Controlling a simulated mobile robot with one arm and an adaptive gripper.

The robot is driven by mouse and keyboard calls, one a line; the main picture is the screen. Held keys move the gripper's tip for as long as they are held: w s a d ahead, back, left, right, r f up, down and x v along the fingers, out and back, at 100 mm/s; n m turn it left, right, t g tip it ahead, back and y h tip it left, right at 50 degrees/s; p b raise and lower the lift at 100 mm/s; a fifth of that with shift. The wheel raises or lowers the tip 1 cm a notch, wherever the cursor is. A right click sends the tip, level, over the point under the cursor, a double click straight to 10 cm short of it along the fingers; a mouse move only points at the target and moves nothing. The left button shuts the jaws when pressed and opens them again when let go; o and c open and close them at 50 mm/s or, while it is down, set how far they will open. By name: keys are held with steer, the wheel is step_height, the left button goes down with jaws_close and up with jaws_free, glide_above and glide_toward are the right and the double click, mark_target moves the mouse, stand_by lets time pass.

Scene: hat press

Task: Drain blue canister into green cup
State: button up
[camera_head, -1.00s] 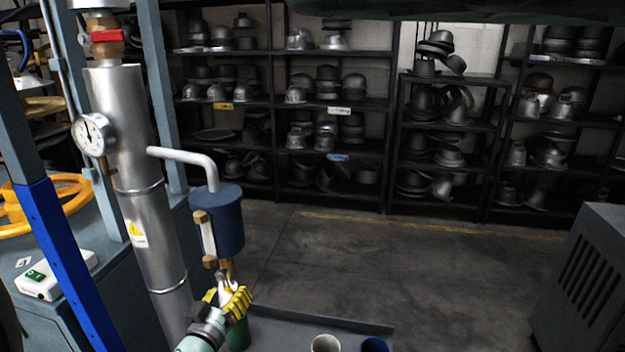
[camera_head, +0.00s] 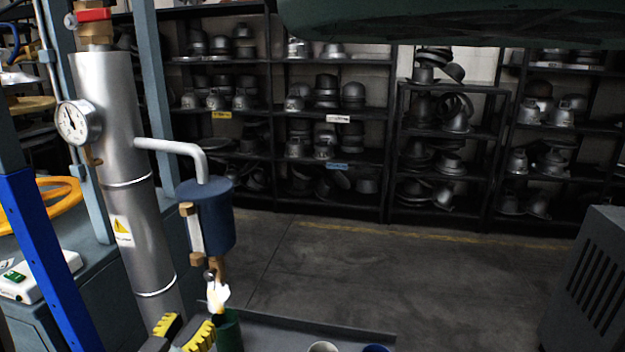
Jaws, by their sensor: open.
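The blue canister (camera_head: 211,222) hangs from a grey pipe beside the tall silver column. It has a pale upright tube with brass fittings on its left side and a small brass valve (camera_head: 213,275) underneath. A bright white and yellow piece (camera_head: 217,298) shows just below the valve; I cannot tell what it is. The green cup (camera_head: 230,335) stands under the valve, its lower part cut off by the frame. My gripper (camera_head: 184,330), with yellow ridged pads, is open and empty at the bottom edge, left of the cup and below the valve, apart from the valve.
A white cup (camera_head: 323,348) and a blue cup (camera_head: 376,349) stand to the right on the grey tray (camera_head: 290,328). The silver column (camera_head: 125,180) with its gauge (camera_head: 77,122) and a blue post (camera_head: 45,265) are at left. Floor beyond is clear; a grey vented cabinet (camera_head: 590,285) is at right.

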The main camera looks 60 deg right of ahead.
steer(key=v, duration=0.8)
step_height(320, 180, up, 32)
steer(key=s+a+m+t+h+p, duration=0.1)
steer(key=h+p, duration=0.4)
steer(key=p, duration=1.5)
steer(key=shift+s+a+m+t+h, duration=0.3)
steer(key=shift+s+m+t, duration=0.15)
steer(key=shift+m+t, duration=0.45)
